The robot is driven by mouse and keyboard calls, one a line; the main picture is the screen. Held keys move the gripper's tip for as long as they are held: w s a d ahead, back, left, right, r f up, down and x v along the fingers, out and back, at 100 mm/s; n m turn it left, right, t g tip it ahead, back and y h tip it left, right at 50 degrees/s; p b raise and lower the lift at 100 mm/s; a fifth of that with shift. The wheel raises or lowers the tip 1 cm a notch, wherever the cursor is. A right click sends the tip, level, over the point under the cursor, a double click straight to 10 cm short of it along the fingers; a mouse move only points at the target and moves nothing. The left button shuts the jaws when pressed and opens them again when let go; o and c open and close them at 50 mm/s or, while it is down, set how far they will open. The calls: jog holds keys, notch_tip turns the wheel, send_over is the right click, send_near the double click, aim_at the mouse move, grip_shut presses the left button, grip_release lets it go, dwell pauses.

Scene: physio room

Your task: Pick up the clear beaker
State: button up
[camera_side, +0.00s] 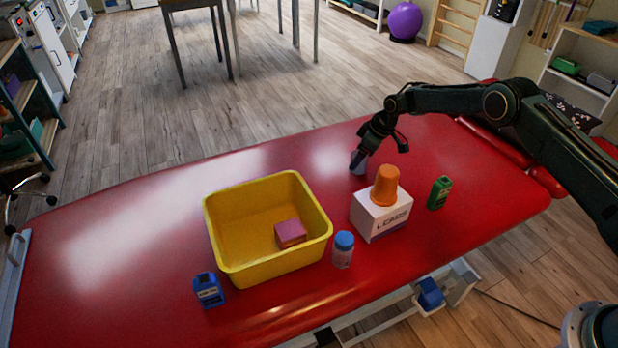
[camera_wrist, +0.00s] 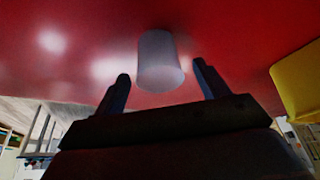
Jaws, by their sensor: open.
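The clear beaker (camera_side: 358,162) stands on the red treatment table (camera_side: 130,235), behind the white box. In the wrist view the beaker (camera_wrist: 160,62) looks pale and frosted and lies ahead of my fingers, roughly midway between them. My gripper (camera_wrist: 162,82) is open, with one dark finger to each side. In the side view my gripper (camera_side: 366,150) is right at the beaker and partly covers it. I cannot tell whether the fingers touch it.
An orange cup (camera_side: 385,186) sits on a white box (camera_side: 381,214) close by. A green container (camera_side: 439,193), a blue-lidded jar (camera_side: 343,250) and a blue container (camera_side: 208,290) stand nearby. A yellow bin (camera_side: 270,272) holds a pink block (camera_side: 290,233). The table's left part is clear.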

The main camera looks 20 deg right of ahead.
jog(key=shift+w+a+f, duration=0.1)
jog(key=shift+f, duration=0.25)
dwell(0.3)
jog(key=c, duration=1.1)
jog(key=shift+r, duration=0.1)
notch_tip(320, 180, up, 20)
jog(key=shift+f, duration=0.1)
dwell(0.4)
